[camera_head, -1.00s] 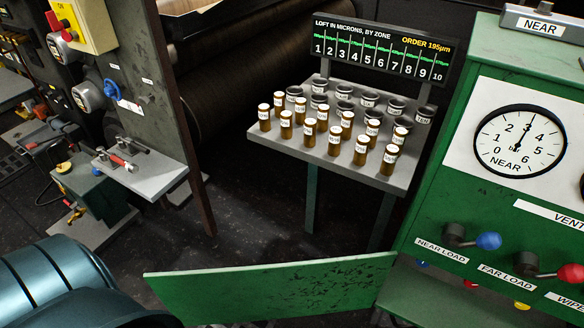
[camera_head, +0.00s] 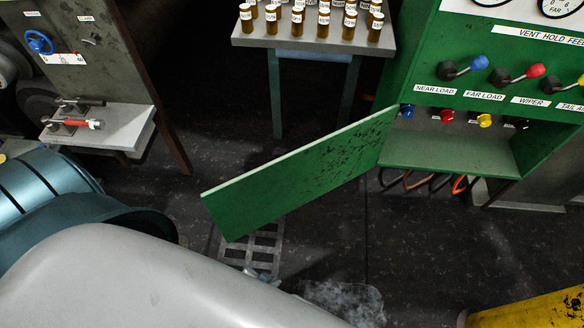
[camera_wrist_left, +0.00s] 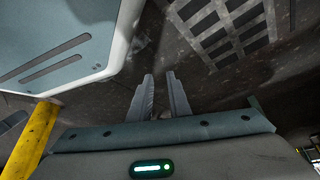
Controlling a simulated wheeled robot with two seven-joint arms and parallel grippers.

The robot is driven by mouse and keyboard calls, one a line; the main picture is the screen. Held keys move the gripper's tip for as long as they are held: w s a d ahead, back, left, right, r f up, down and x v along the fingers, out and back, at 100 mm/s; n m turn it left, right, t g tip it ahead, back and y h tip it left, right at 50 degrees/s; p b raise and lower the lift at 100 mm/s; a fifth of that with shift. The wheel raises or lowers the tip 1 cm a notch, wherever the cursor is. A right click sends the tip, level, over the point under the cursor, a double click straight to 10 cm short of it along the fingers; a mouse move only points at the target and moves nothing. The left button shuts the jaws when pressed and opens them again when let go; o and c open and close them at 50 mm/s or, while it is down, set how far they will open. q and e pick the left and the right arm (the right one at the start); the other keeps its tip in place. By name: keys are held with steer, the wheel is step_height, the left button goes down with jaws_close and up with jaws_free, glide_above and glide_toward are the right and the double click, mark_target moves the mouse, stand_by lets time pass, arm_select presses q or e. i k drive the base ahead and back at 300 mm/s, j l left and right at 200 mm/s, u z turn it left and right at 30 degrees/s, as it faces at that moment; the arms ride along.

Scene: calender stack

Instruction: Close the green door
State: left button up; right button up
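The green door (camera_head: 300,170) hangs open on the green cabinet (camera_head: 440,155) in the head view. Its hinge side is at the cabinet's left edge and its free edge points left and toward me. The opening behind it shows blue, red and yellow fittings. My left gripper (camera_head: 265,276) is partly hidden behind a pale grey arm link, below the door's free lower corner and apart from it in the picture. In the left wrist view its two fingers (camera_wrist_left: 162,90) stand apart with nothing between them. My right gripper is not seen.
A table (camera_head: 300,40) with several brown bottles stands behind the door. A floor grate (camera_head: 265,240) lies below it. Hoses (camera_head: 430,182) hang under the cabinet. A yellow object (camera_head: 530,308) is at lower right.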

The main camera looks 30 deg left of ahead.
mark_target(238, 207)
steer(key=k+j+z, duration=0.2)
steer(key=j, duration=0.15)
steer(key=j+z, duration=0.15)
steer(key=j, duration=0.2)
steer(key=k+j+z, duration=0.2)
steer(key=j+z, duration=0.15)
steer(key=j, duration=0.3)
steer(key=j+z, duration=0.4)
steer(key=j, duration=0.4)
steer(key=j+z, duration=0.4)
steer(key=j, duration=0.4)
steer(key=j+z, duration=0.25)
steer(key=j, duration=0.35)
